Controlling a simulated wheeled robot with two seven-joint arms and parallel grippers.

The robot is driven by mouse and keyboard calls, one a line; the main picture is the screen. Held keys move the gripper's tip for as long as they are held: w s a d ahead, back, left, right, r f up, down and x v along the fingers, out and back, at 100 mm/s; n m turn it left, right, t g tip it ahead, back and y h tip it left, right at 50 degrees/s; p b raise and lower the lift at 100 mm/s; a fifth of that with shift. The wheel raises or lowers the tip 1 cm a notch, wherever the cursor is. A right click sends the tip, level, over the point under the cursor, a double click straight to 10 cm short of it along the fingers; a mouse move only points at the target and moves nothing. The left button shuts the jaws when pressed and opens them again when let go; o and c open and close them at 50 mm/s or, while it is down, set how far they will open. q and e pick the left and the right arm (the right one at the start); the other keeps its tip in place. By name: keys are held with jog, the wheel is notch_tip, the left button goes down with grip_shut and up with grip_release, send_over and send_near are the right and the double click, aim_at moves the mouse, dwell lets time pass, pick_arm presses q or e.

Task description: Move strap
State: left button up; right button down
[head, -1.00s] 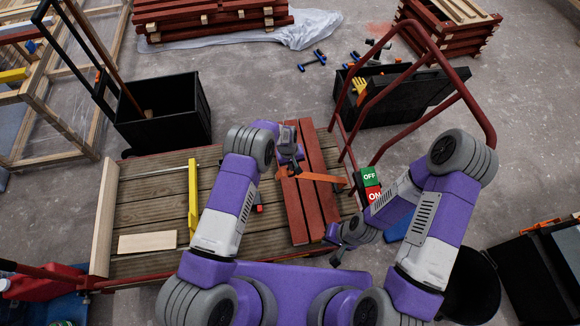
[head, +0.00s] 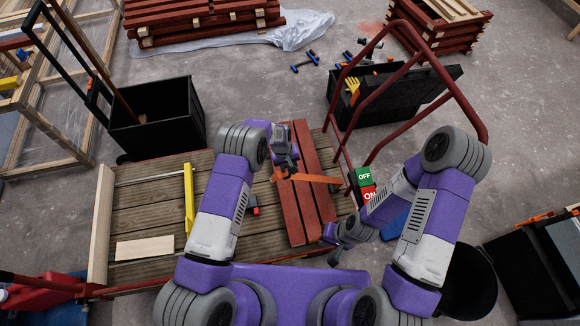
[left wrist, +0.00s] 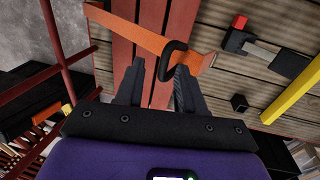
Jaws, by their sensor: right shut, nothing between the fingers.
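The orange strap (head: 318,178) lies across the red battens (head: 305,208) on the slatted deck. My left gripper (head: 286,162) is over the strap's left end. In the left wrist view its fingers (left wrist: 160,80) are apart, with red batten showing between them. The hook's curved end is between or just beyond the fingertips; I cannot tell whether it touches. My right gripper (head: 340,250) is shut and empty, low near the battens' front end.
A red tubular rail (head: 432,55) rises at the deck's right, with a green and red OFF/ON block (head: 364,182) beside it. A black bin (head: 160,118) stands behind the deck. A yellow bar (head: 189,198) and a pale board (head: 145,248) lie on the deck's left part.

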pick_arm(q)
jog(key=r, duration=0.3)
jog(key=r+p, duration=0.1)
jog(key=r, duration=0.1)
jog(key=shift+s+a, duration=0.15)
jog(key=shift+a, duration=0.2)
jog(key=shift+f, duration=0.1)
jog(key=shift+s+a+f, duration=0.15)
jog(key=shift+f, duration=0.05)
jog(key=c, duration=0.4)
jog(key=s+a+f+n+h, duration=0.1)
jog(key=s+a+f+n+g+h, duration=0.1)
jog(key=f+n, duration=0.1)
jog(key=a+f+n, duration=0.1)
jog(key=shift+s+f+n+g+h+b, duration=0.15)
jog(key=shift+s+n+g+h+b, duration=0.15)
jog(key=shift+s+h+b, duration=0.1)
grip_shut()
jog(key=n+t+h+b, duration=0.1)
jog(key=n+t+h, duration=0.4)
jog(key=n+h, duration=0.6)
send_near(279, 175)
notch_tip(279, 175, up, 5)
jog(key=n+y, duration=0.2)
jog(key=b+x, duration=0.1)
jog(key=x, duration=0.4)
jog(key=b+x, duration=0.1)
jog(key=x, duration=0.4)
jog(key=shift+d+f+b, duration=0.3)
jog(key=shift+f, duration=0.05)
